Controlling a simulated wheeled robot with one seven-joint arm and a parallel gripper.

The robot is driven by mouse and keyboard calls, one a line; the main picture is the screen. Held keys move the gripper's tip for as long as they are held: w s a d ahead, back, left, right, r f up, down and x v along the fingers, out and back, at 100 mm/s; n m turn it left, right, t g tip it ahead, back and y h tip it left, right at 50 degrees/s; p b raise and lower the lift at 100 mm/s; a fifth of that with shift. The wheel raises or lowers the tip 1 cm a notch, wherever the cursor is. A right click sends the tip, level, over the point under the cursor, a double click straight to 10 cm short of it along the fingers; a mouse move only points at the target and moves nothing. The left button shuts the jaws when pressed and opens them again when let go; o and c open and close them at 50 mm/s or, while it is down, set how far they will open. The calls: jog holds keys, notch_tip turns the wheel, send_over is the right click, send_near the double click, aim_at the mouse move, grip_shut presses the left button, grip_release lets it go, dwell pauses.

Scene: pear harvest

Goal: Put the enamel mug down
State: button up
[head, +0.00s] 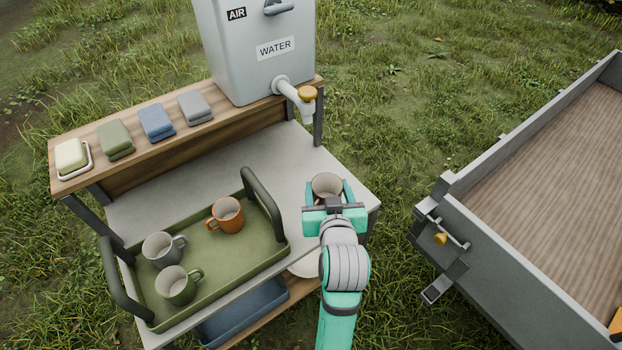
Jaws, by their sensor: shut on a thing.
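A pale grey-beige enamel mug (327,184) is between the jaws of my gripper (329,192), near the right end of the grey tabletop (275,155). My gripper is shut on this mug, with its opening facing up. The mug's lower part is hidden by the gripper, so I cannot tell whether it touches the tabletop. An orange mug (226,215), a grey mug (162,250) and a green mug (177,285) stand in a green tray (218,270) left of my gripper.
A water container (258,50) with a tap (300,97) stands behind on the wooden shelf (190,135). Folded cloths (157,122) and a soap dish (73,157) line the shelf. A blue bin (240,315) sits below. A trailer bed (550,170) is at right, across grass.

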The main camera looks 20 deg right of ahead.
jog(key=x, duration=0.8)
jog(key=shift+w+f, duration=0.25)
jog(key=shift+f, duration=0.2)
jog(key=shift+w+d+f, duration=0.1)
jog(key=shift+w+f, duration=0.7)
jog(key=shift+f, duration=0.65)
jog(key=shift+w+a+f, duration=0.1)
jog(key=shift+w+f, duration=0.75)
jog(key=shift+f, duration=0.6)
jog(key=shift+w+d+f, duration=0.1)
jog(key=shift+w+f, duration=0.7)
jog(key=shift+f, duration=0.7)
jog(key=shift+f, duration=0.15)
jog(key=o, duration=1.3)
jog(key=shift+o, duration=0.2)
